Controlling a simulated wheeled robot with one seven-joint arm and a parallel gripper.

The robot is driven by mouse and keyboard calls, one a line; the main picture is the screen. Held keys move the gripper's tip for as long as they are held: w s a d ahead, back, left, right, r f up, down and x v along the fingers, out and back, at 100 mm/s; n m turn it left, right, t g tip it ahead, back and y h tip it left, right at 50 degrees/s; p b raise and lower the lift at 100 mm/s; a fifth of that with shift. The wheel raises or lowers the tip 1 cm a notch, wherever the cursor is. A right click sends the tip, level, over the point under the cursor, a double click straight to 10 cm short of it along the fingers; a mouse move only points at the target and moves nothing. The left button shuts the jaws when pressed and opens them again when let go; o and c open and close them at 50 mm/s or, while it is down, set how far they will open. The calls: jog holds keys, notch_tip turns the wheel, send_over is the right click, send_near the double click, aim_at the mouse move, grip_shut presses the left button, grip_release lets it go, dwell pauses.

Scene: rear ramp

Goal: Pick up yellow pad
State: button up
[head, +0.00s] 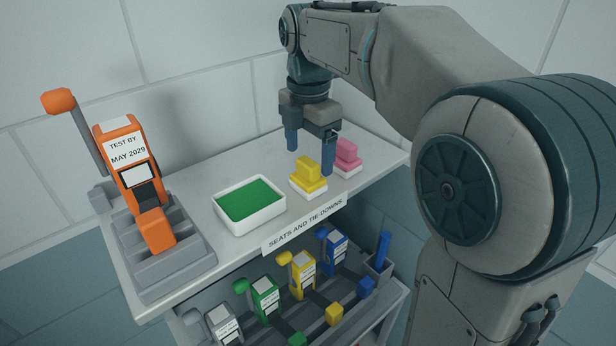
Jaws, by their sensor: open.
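The yellow pad (309,174) stands upright on the top shelf (240,172), with a yellow grip on top and a white base. My gripper (309,163) is open and points down at the pad. One blue finger is behind and to the left of the pad, the other at its right, between it and the pink pad (347,156). The fingers look apart from the yellow pad, but I cannot tell their exact height above the shelf.
A white tray with green inside (249,225) sits left of the yellow pad. An orange device (128,165) stands in a grey holder (158,254) at the left. Below, a shelf holds grey, green (264,296), yellow (302,271) and blue (334,250) devices. The wall is behind.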

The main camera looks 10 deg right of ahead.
aim_at(308, 161)
jog(key=shift+s+a+f+p, duration=0.1)
jog(key=shift+f+p, duration=0.1)
jog(key=shift+f, duration=0.95)
jog(key=shift+s+f+p, duration=0.1)
jog(key=shift+f+p, duration=0.1)
jog(key=shift+f, duration=0.95)
jog(key=c, duration=1.1)
jog(key=shift+r, duration=0.15)
jog(key=shift+r, duration=0.65)
notch_tip(308, 161, up, 3)
jog(key=shift+f+b, duration=0.1)
jog(key=shift+b, duration=0.4)
jog(key=s+d+r, duration=0.2)
jog(key=d, duration=0.1)
jog(key=s+d+r+b, duration=0.1)
jog(key=s+d+r, duration=0.1)
jog(key=d, duration=0.1)
jog(key=s+d+r+b, duration=0.1)
jog(key=s+d+r, duration=0.1)
jog(key=d, duration=0.2)
jog(key=shift+r, duration=0.35)
